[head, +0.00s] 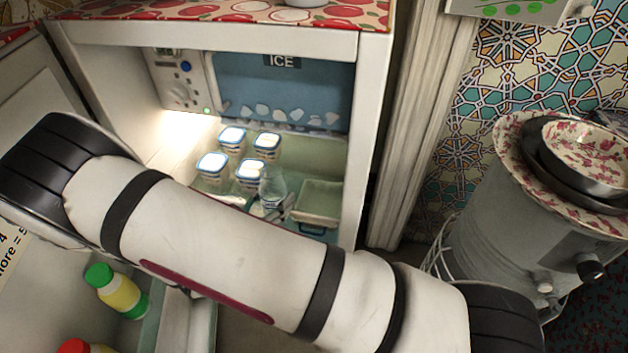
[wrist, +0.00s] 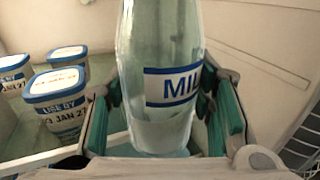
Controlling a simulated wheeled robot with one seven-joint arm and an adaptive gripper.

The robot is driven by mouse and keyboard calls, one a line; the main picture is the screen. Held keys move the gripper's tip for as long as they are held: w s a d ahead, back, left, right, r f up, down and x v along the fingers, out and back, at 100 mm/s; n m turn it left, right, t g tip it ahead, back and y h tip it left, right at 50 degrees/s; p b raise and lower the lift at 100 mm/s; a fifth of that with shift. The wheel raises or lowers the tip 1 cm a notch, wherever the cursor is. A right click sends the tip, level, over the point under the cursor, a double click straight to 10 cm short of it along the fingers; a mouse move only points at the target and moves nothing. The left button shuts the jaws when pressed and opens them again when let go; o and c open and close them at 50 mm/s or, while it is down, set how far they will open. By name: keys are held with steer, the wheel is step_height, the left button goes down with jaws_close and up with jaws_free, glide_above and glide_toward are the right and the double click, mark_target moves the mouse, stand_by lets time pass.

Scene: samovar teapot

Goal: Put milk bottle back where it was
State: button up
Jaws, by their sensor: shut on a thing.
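The milk bottle (wrist: 160,60) is clear glass with a blue and white label reading "MIL", the rest cut off by its curve. It fills the middle of the wrist view. My gripper (wrist: 165,110) is shut on it, with green-padded fingers on both sides. In the head view the bottle (head: 272,186) shows inside the open fridge, near the front of the shelf (head: 240,208). My arm crosses in front and hides most of the gripper. Whether the bottle's base touches the shelf cannot be told.
Several white tubs (head: 233,138) with blue labels stand left of the bottle; they also show in the wrist view (wrist: 55,95). A shallow green tray (head: 318,203) sits to its right. The open door, lower left, holds a green-capped bottle (head: 118,290).

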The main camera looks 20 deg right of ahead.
steer(key=b+x, duration=0.1)
steer(key=x, duration=0.4)
steer(key=b+x, duration=0.1)
steer(key=x, duration=0.4)
steer(key=b+x, duration=0.2)
steer(key=x, duration=0.4)
steer(key=shift+s+f, duration=0.1)
steer(key=shift+f, duration=0.2)
steer(key=shift+f+b, duration=0.9)
steer(key=shift+f, duration=0.5)
steer(key=shift+f, duration=0.15)
steer(key=o, duration=1.5)
steer(key=shift+c, duration=0.2)
steer(key=p+v, duration=0.3)
steer(key=v, duration=0.9)
